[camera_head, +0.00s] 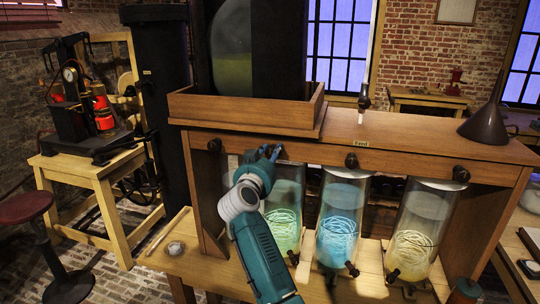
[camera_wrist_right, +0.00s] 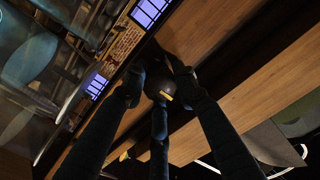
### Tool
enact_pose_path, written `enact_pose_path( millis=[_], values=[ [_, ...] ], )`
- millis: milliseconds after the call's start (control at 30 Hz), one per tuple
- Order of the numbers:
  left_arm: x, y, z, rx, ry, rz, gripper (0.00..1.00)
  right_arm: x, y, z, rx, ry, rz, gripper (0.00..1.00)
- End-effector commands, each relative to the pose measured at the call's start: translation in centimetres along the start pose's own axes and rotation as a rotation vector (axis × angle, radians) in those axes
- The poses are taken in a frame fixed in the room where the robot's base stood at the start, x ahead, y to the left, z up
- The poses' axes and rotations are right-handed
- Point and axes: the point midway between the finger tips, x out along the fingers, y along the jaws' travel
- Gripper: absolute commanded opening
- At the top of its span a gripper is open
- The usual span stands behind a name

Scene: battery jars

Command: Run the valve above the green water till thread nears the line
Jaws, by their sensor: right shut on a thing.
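The jar of green water (camera_head: 287,225) stands under the wooden rail, with a pale coiled thread in its lower part. My right gripper (camera_head: 264,153) is at the rail front above this jar. It hides the valve there in the head view. In the right wrist view, its dark fingers (camera_wrist_right: 158,88) are closed around a dark round knob (camera_wrist_right: 160,86), which looks like that valve. I cannot make out a level line on the green jar. My left gripper is in neither view.
A blue jar (camera_head: 340,228) and a yellowish jar (camera_head: 414,240) stand to the right, with other knobs (camera_head: 351,160) on the rail above. A dark funnel (camera_head: 485,125) stands on the bench top. A red stool (camera_head: 25,207) is at far left.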

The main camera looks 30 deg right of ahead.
Motion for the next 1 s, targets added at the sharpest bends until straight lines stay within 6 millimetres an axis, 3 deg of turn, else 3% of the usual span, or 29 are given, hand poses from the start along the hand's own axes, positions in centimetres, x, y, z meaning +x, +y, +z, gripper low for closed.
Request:
enact_pose_path(
  millis=[800,1000],
  values=[
    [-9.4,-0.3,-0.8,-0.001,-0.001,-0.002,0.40,0.0,-0.1,-0.4,-0.312,-0.004,0.002,0.03],
    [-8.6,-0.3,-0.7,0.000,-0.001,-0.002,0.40,0.0,0.1,0.1,-0.569,-0.002,0.000,0.03]
  ],
)
